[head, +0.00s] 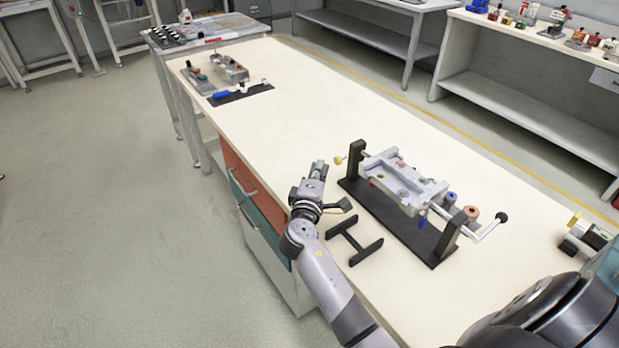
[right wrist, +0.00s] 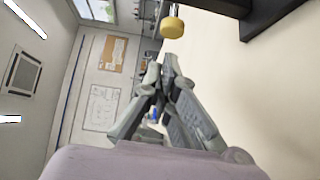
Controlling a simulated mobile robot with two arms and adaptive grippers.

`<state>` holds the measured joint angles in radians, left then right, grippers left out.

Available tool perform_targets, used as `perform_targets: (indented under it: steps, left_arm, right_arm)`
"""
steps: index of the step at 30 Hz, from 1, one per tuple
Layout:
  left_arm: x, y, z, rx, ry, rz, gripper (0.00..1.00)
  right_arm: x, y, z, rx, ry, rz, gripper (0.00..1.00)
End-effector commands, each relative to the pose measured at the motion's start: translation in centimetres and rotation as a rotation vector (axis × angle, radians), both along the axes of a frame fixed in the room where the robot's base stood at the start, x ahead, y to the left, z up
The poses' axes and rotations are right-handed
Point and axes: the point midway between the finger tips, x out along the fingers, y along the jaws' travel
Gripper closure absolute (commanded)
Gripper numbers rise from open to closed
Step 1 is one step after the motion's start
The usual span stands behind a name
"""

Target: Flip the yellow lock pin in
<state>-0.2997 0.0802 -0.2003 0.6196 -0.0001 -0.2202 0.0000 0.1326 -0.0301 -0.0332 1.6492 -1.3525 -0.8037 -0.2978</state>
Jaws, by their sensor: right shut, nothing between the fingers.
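The yellow lock pin (head: 338,160) is a small round knob at the left end of a grey fixture (head: 385,172) held between two black posts on a black base. My right gripper (head: 318,168) is over the table's near edge, left of the knob and apart from it. In the right wrist view the yellow knob (right wrist: 173,27) shows just beyond the closed fingertips (right wrist: 169,62), with nothing between them. The pin's shaft is hardly visible. My left gripper is not in view.
A black H-shaped stand (head: 354,241) lies in front of the fixture. A crank handle (head: 490,228) sticks out at its right end. A black mat (head: 240,95) with parts lies at the far end. The table's (head: 300,110) middle is clear.

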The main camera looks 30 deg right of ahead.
Motion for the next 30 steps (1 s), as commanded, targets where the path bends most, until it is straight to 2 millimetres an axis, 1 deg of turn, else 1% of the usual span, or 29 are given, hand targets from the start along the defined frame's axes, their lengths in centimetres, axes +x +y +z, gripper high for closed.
perform_targets:
  steps: [1,6,17,24,30]
  left_arm:
    - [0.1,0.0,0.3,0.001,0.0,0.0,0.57]
    - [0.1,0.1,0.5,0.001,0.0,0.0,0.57]
    - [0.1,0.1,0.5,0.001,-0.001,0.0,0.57]
    - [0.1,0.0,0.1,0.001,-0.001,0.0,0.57]
    - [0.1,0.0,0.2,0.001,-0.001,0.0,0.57]
  right_arm:
    - [0.0,-0.6,0.2,-0.002,0.001,0.0,1.0]
    - [0.1,-1.7,0.0,0.0,0.0,0.001,1.0]
    - [0.1,-1.9,-0.1,0.001,-0.001,0.001,1.0]
    - [0.2,-4.1,-0.1,-0.001,-0.001,0.0,1.0]
    - [0.2,-4.1,0.0,0.001,-0.001,0.0,1.0]
